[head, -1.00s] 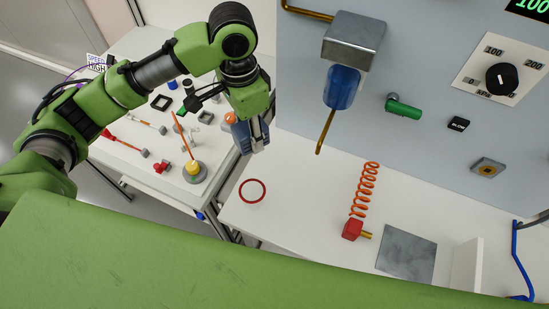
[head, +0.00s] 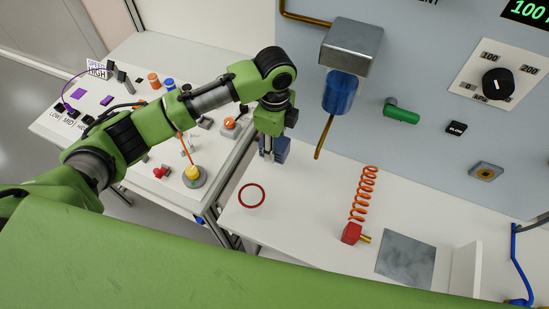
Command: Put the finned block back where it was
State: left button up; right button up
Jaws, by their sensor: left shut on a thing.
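My left gripper (head: 268,153) points down above the back left of the white bench (head: 310,205), beside the pale blue panel. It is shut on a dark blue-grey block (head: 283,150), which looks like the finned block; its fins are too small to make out. The gripper hides part of the block. I cannot tell whether the block touches the bench. A red ring (head: 252,195) lies flat on the bench, nearer to me than the block and apart from it. My right gripper is not in view.
A blue cylinder (head: 340,92) with a brass spout hangs from the panel, right of my gripper. An orange coil (head: 364,192) with a red fitting (head: 351,233) and a grey plate (head: 406,258) are on the bench. The left table (head: 130,125) holds several small parts.

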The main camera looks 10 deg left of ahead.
aim_at(275, 141)
pick_arm(q)
notch_tip(275, 141, down, 6)
jog(key=shift+r, duration=0.15)
jog(key=shift+f, duration=0.2)
jog(key=o, duration=1.4)
notch_tip(275, 141, up, 12)
jog(key=shift+f+b, duration=0.2)
jog(key=shift+b, duration=0.15)
jog(key=shift+r, duration=0.35)
jog(key=shift+s+f, duration=0.1)
